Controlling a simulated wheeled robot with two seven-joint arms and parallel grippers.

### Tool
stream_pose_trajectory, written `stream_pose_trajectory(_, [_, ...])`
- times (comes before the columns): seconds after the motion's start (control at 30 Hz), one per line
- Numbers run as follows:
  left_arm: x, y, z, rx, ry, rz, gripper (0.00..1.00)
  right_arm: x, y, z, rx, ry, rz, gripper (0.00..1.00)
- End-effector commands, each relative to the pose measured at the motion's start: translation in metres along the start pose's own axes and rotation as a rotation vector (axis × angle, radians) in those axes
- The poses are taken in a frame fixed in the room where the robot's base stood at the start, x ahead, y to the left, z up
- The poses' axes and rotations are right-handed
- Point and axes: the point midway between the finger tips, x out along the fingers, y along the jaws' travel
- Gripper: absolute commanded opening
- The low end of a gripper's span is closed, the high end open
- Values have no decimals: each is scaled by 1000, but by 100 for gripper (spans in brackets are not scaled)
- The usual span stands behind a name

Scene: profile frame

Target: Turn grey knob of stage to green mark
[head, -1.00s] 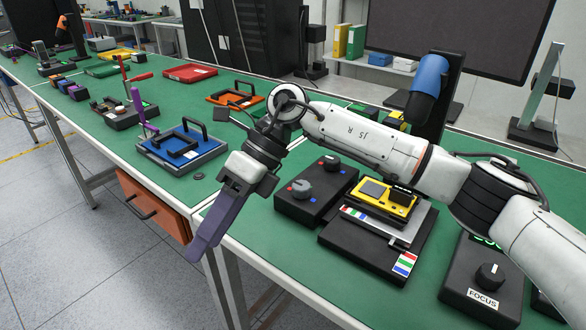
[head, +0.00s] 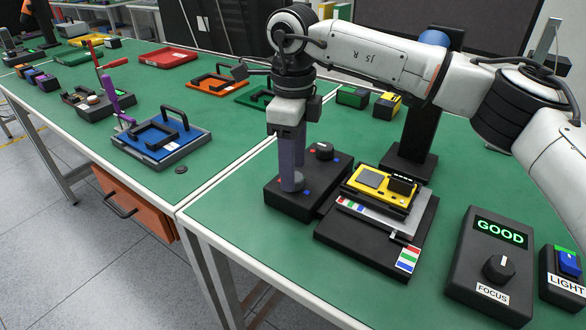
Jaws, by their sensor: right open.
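A black control box (head: 296,207) stands on the green table, left of the microscope-like stage (head: 370,225). It carries a grey knob (head: 291,185) near its front left and a black knob (head: 324,150) at its back. Small red and blue marks show on the box top; I cannot make out a green mark there. My right gripper (head: 291,178) points straight down at the grey knob, open, with its purple fingers at the knob and hiding most of it. I cannot tell whether they touch it. My left gripper is not in view.
A yellow device (head: 381,190) sits on the stage. A FOCUS box (head: 490,265) reading GOOD and a LIGHT switch box (head: 564,275) stand at right. A blue tray (head: 190,146) lies left, above an orange drawer (head: 135,205). Table is bare in front of the boxes.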

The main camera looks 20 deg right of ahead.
Motion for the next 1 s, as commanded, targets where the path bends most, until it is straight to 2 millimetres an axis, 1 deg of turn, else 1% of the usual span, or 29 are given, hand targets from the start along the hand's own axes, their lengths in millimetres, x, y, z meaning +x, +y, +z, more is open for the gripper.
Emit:
stream_pose_trajectory(0.03, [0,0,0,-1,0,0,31,6,0,0,0,2,1,50])
stream_pose_trajectory(0.13, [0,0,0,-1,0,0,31,14,0,0,0,1,0,50])
stream_pose_trajectory(0.27, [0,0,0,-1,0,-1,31,17,0,0,0,-1,0,50])
stream_pose_trajectory(0.47, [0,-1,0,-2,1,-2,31,17,0,0,0,-1,0,50])
stream_pose_trajectory(0.7, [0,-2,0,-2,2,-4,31,17,0,0,0,-1,1,10])
stream_pose_trajectory(1.0, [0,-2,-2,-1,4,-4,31,17,0,0,32,-1,1,9])
